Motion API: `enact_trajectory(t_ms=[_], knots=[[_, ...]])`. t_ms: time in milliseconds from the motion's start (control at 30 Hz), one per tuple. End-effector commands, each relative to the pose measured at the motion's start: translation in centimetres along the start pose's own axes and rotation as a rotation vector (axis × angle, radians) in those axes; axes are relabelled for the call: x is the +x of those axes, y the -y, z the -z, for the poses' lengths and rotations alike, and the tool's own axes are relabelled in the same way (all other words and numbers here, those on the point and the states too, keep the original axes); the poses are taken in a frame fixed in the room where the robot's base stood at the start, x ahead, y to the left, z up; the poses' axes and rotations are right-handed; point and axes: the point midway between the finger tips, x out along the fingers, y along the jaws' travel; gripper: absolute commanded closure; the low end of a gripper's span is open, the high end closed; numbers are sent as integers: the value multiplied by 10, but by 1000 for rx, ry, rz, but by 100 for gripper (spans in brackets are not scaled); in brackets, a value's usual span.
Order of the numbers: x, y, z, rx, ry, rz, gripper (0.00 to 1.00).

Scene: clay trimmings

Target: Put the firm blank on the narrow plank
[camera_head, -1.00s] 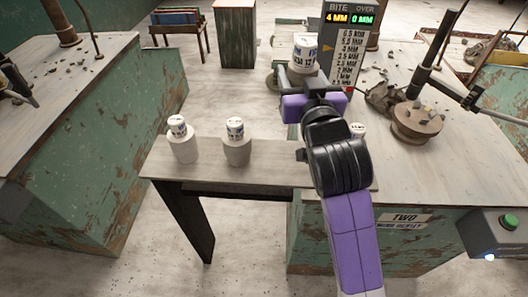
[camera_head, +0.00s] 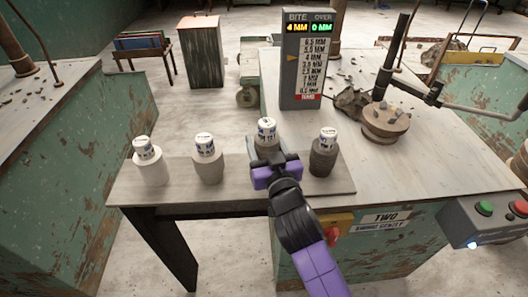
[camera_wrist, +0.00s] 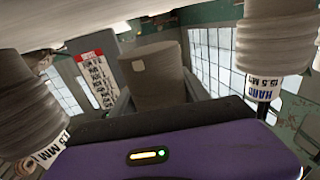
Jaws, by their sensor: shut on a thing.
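My gripper (camera_head: 270,163) is shut on a grey clay blank (camera_head: 267,145) with a white printed cap. Its print is too small to read. The held blank is in line with other blanks over the narrow plank (camera_head: 238,193); my gripper hides its base, so I cannot tell whether it touches. In the wrist view, the held blank (camera_wrist: 155,85) is between the fingers. To its left in the head view stand a grey blank (camera_head: 208,169) and a paler one (camera_head: 151,169). To its right stands a darker blank (camera_head: 323,158). The wrist view shows "HARD" on one neighbour (camera_wrist: 272,45).
A display board (camera_head: 303,60) reading "BITE 4 MM, OVER 0 MM" stands on the workbench (camera_head: 340,125) behind. A round clamp fixture (camera_head: 386,122) is at right. A button box (camera_head: 490,220) is at the bench front. Little space separates the held blank from its neighbours.

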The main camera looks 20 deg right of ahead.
Motion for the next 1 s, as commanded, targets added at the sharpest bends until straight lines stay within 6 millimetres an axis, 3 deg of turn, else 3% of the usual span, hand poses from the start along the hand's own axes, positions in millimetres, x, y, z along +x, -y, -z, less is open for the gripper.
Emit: enact_trajectory(t_ms=[200, 633, 667, 700, 767, 1000], knots=[[0, 0, -29, 0, -2, 1, 100], [0, 0, -34, 1, -3, 1, 100], [0, 0, -35, 1, 2, 0, 44], [0, 0, -34, 0, 2, 0, 36], [0, 0, -34, 0, 2, 0, 24], [0, 0, -34, 0, 2, 0, 24]])
